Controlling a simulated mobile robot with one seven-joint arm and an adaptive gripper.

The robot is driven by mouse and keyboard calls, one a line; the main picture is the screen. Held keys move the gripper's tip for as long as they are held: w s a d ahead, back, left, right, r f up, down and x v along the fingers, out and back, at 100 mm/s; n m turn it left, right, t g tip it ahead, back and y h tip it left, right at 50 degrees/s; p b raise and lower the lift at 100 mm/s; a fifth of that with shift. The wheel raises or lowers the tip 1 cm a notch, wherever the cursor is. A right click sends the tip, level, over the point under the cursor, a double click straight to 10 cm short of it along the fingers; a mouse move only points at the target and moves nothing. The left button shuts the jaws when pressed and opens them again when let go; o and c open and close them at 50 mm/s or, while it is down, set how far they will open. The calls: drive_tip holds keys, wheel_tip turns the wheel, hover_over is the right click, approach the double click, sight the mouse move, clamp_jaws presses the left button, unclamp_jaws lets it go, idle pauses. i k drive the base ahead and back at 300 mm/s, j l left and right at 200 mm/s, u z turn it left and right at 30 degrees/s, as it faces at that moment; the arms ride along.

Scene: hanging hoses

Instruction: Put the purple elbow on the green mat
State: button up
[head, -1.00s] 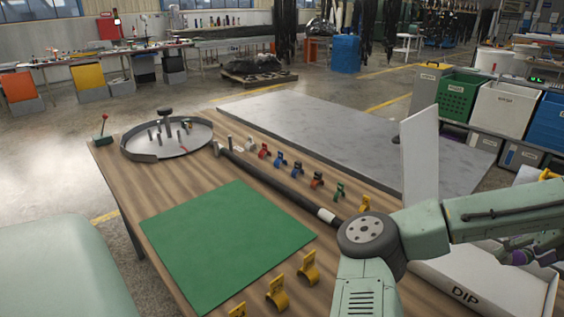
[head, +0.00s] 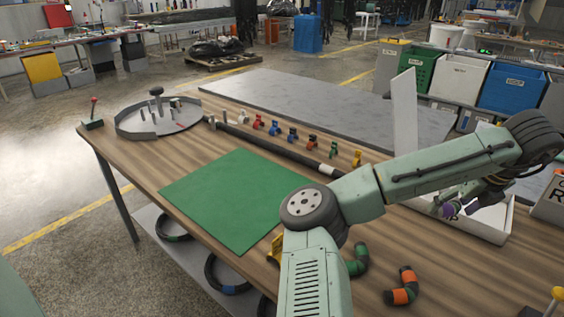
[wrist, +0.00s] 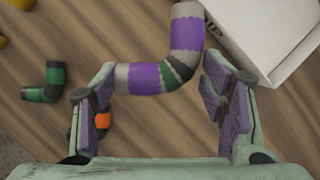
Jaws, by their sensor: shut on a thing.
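The purple elbow (wrist: 160,60), with grey bands and ends, sits between the fingers of my gripper (wrist: 160,92) in the wrist view. My gripper is shut on it. In the head view my gripper (head: 462,203) is over the white DIP box's near side, and only small bits of purple show there, so I cannot tell elbow from finger pads. The green mat (head: 232,200) lies flat and bare on the wooden table, left of my arm. My arm hides its near right corner.
A green-black elbow (head: 357,262) and an orange-black elbow (head: 403,287) lie on the table near my arm. The white box (head: 490,222) stands at the right. A black hose (head: 275,150) and a row of coloured clips lie behind the mat. A round tray (head: 150,122) stands far left.

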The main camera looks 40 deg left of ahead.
sight(224, 181)
drive_tip(key=u, duration=1.25)
